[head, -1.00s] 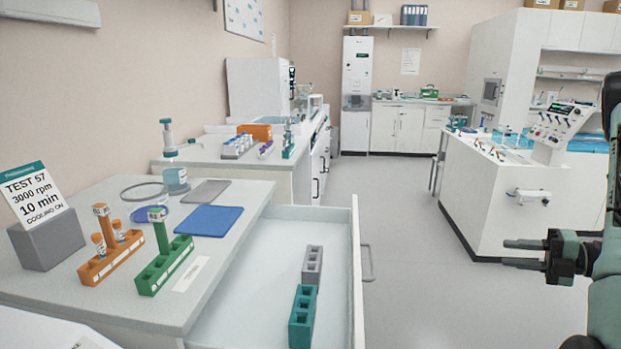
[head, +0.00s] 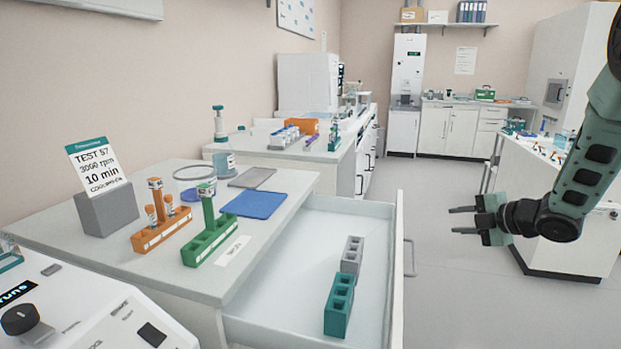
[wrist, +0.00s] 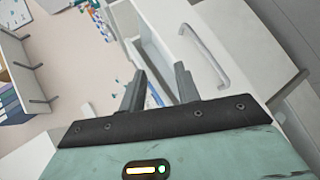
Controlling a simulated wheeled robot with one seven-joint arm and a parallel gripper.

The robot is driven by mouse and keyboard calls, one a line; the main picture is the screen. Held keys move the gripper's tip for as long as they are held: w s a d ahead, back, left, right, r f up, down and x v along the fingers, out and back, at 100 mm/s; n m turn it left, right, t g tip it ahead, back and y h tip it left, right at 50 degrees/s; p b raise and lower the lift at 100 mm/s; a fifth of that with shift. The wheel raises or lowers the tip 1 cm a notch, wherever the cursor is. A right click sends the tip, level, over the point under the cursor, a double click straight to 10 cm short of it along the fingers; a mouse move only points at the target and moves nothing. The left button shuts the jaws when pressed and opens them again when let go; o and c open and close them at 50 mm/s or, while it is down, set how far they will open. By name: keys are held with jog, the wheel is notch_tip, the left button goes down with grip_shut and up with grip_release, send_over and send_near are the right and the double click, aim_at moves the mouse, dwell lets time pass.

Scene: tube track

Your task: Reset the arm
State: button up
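My gripper (head: 463,220) is at the right in the head view, to the right of the open drawer and above the floor. Its two dark fingers point left and stand apart with nothing between them. The wrist view also shows my gripper (wrist: 160,80) with its fingers apart and empty. My arm reaches down to it from the upper right of the head view.
An open drawer (head: 300,270) holds a teal rack (head: 339,306) and a grey rack (head: 352,256). On the bench are an orange rack (head: 160,228), a green rack (head: 207,240) and a sign (head: 97,165). The floor (head: 440,280) beyond the drawer is clear.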

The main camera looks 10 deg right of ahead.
jog(key=s+a+f+m+g+h+b, duration=0.15)
jog(key=a+m, duration=0.25)
jog(key=a, duration=0.7)
jog(key=s+a+f+m+g+h+b, duration=0.1)
jog(key=s+a+m+g+b, duration=0.15)
jog(key=a, duration=0.95)
jog(key=s+a+f+m+g, duration=0.35)
jog(key=s+a, duration=0.55)
jog(key=s, duration=0.4)
jog(key=s+a+m+g+b, duration=0.1)
jog(key=s+a+g, duration=0.1)
jog(key=s, duration=0.6)
jog(key=s+a+m+g+b, duration=0.1)
jog(key=s+a+g, duration=0.2)
jog(key=s, duration=0.4)
notch_tip(320, 180, up, 13)
jog(key=p, duration=1.3)
jog(key=shift+d+r+h+p, duration=0.15)
jog(key=shift+d+h+p, duration=0.15)
jog(key=shift+h, duration=0.05)
jog(key=shift+t, duration=0.25)
